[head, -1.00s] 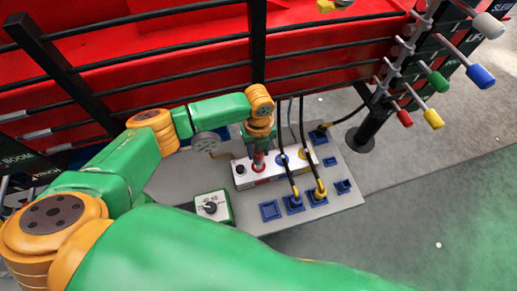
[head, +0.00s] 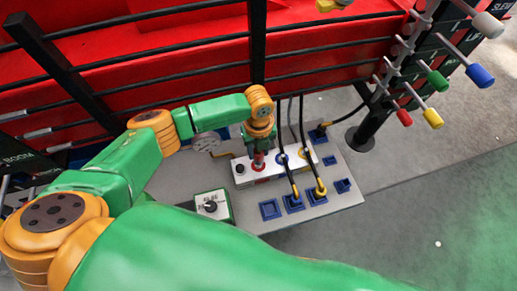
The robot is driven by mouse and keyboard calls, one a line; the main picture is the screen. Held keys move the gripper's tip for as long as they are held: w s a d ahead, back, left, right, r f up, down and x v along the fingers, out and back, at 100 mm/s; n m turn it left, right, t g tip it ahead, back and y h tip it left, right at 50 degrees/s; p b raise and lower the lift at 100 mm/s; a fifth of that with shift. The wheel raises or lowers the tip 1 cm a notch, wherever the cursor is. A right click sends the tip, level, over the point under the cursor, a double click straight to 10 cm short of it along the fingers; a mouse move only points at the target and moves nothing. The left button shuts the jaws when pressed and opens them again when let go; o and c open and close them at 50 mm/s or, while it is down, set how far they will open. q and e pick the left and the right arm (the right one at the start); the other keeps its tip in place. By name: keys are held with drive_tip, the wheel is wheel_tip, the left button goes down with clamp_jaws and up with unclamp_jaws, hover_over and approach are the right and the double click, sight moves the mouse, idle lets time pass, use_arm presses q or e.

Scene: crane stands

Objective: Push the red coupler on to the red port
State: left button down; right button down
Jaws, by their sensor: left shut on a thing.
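My left gripper (head: 258,147) points down over the white port block (head: 273,177) and is shut on the red coupler (head: 258,158). The coupler stands about upright at the red-ringed port (head: 259,180) on the block's left part. Its lower end meets or nearly meets the port; I cannot tell how far it is seated. The fingers hide much of the coupler. My right gripper is not in view.
Cables run to a blue-ringed port and a yellow-ringed port (head: 303,153) just right of the gripper. Blue sockets (head: 270,209) line the grey plate's front. A box with a black knob (head: 212,205) stands at left. Black rails and coloured levers (head: 433,118) stand behind and right.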

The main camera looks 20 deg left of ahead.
use_arm(q)
drive_tip(key=shift+f+b, duration=0.85)
drive_tip(key=shift+f, duration=0.4)
drive_tip(key=shift+c, duration=1.9)
unclamp_jaws()
wheel_tip(320, 180, up, 5)
drive_tip(key=p, duration=0.5)
drive_tip(key=shift+r, duration=0.2)
drive_tip(key=shift+f, duration=0.15)
